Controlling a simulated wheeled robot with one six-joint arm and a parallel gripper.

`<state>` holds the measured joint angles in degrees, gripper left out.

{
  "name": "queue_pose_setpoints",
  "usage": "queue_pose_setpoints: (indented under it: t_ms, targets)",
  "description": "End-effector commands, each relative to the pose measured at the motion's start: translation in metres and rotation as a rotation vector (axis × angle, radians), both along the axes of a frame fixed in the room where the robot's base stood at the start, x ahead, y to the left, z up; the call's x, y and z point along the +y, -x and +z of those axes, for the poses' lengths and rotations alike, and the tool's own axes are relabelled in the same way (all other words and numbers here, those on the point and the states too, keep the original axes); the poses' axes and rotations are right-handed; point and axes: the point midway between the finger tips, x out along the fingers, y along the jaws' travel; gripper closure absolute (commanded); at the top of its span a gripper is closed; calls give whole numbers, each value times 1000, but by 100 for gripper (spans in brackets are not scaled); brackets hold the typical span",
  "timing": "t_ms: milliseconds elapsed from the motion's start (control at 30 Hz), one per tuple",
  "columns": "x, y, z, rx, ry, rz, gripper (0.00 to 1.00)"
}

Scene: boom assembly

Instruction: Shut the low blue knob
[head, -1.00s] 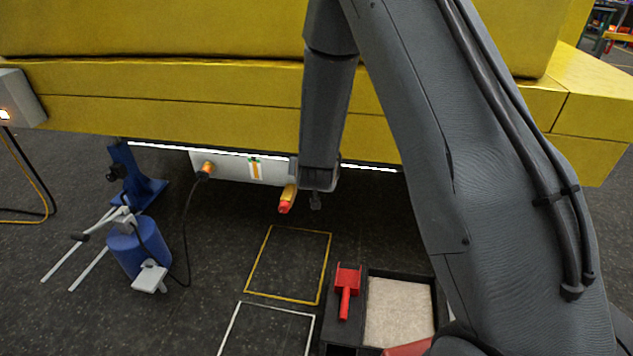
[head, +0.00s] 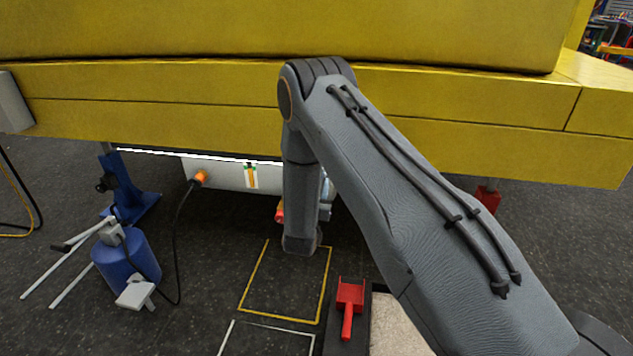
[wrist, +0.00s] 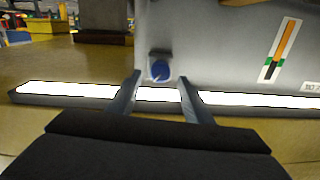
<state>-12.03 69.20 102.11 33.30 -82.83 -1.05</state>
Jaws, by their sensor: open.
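The blue knob (wrist: 160,69) shows in the wrist view, on a dark fitting on the grey panel (wrist: 215,45). My gripper (wrist: 159,88) is open, with one finger to each side of the knob as seen in this view. I cannot tell how far the fingertips are from it, and no contact shows. In the head view the panel (head: 226,173) hangs under the yellow boom. There my arm hides the knob, and the fingers are not visible.
A bright light strip (wrist: 75,91) runs along the panel's edge. An orange plug (head: 201,177) with a black cable joins the panel to a blue cylinder (head: 126,262). A red scoop (head: 349,303) lies below right.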

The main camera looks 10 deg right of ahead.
Motion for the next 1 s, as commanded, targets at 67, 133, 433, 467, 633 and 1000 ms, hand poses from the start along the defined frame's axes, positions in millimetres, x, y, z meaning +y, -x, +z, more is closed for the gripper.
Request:
queue_pose_setpoints:
  t_ms: [67, 133, 433, 467, 633, 1000]
  targets:
    - [-5, -12, -1, -1, -1, 0, 54]
    - [-8, -19, -1, 0, 0, 0, 54]
    - [-12, -32, 0, 2, 0, 1, 54]
    - [-12, -32, 0, 2, 0, 1, 54]
    - [-12, -32, 0, 2, 0, 1, 60]
    - [-12, -32, 0, 4, 5, 2, 95]
